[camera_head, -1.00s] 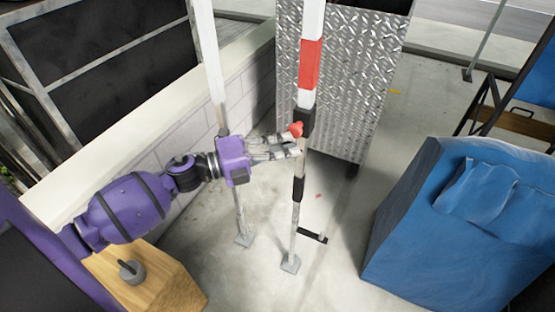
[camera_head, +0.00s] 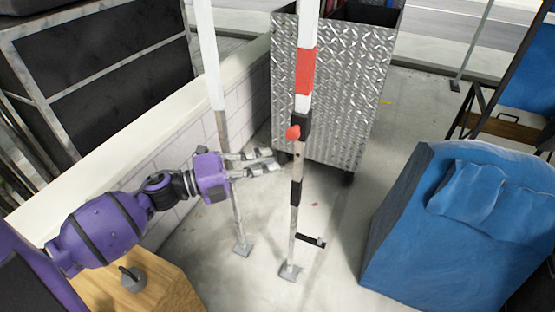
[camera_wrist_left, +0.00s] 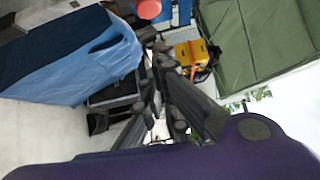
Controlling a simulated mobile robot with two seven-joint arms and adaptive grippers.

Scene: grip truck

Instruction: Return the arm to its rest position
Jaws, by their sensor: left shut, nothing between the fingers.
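My left arm (camera_head: 105,228) is purple and reaches in from the left in the head view. My left gripper (camera_head: 277,161) is shut and empty, its fingers pointing right. Its tips are just left of a red-and-white pole (camera_head: 299,165) with a red knob (camera_head: 293,133), and they look apart from it. In the left wrist view the dark fingers (camera_wrist_left: 157,90) show in the middle. My right gripper is in neither view.
A second white pole (camera_head: 207,60) stands behind my gripper. A diamond-plate metal cart (camera_head: 335,100) is at the back. A blue covered block (camera_head: 400,215) is at right. A wooden block (camera_head: 165,285) with a grey weight (camera_head: 132,278) lies below my arm. Bare floor lies between.

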